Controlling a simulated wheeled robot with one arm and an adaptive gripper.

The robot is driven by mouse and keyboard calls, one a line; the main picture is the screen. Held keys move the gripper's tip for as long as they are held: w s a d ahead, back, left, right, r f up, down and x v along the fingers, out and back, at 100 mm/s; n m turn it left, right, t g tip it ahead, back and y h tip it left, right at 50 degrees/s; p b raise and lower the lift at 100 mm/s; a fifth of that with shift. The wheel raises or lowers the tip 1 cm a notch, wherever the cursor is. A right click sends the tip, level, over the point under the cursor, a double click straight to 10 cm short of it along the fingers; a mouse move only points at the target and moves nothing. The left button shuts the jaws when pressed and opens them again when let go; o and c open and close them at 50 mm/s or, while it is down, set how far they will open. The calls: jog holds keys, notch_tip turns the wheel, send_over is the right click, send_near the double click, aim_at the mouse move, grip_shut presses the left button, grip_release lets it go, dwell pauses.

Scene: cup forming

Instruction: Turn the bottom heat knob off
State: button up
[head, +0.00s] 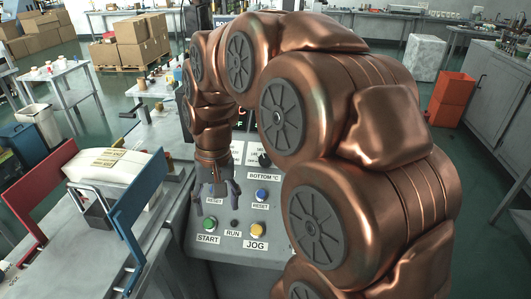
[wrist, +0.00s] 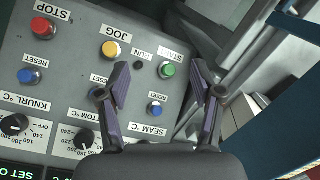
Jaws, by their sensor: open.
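The bottom heat knob (wrist: 84,139) is a black dial with a white pointer. In the wrist view it sits at the lower left, beside the left finger, which partly covers its "BOTTOM °C" label. In the head view the knob (head: 264,160) shows above its label, at the edge of my arm. My gripper (wrist: 160,78) is open and empty, its two fingers spread over the panel's seam side. In the head view my gripper (head: 215,196) points down, left of the bottom knob and apart from it. The knob's exact setting is hard to read.
The knurl knob (wrist: 15,124) lies beside the bottom knob; the seam knob is mostly hidden by my gripper. The panel also bears a green start button (wrist: 168,71), a yellow jog button (wrist: 110,49) and a red stop button (wrist: 40,27). A blue bracket (head: 137,210) stands left.

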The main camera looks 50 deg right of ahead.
jog(key=w+d+r+m+t+p, duration=0.1)
jog(key=w+d+m, duration=0.15)
jog(key=d, duration=0.35)
jog(key=w+d+r+m, duration=0.1)
jog(key=w+d+r, duration=0.15)
jog(key=d, duration=0.25)
jog(key=m+p, duration=0.1)
jog(key=m, duration=0.3)
send_over(266, 156)
jog(key=s, duration=0.1)
jog(key=shift+t, duration=0.4)
jog(key=shift+d, duration=0.25)
jog(key=shift+w+a+f+p, duration=0.15)
jog(key=shift+f+p, duration=0.3)
jog(key=shift+f, duration=0.85)
jog(key=shift+w+f+p, duration=0.2)
jog(key=shift+f+p, duration=0.2)
jog(key=shift+f, duration=0.85)
jog(key=shift+w+a+f+p, duration=0.15)
jog(key=shift+f+p, duration=0.3)
jog(key=shift+f, duration=0.85)
jog(key=c, duration=1.1)
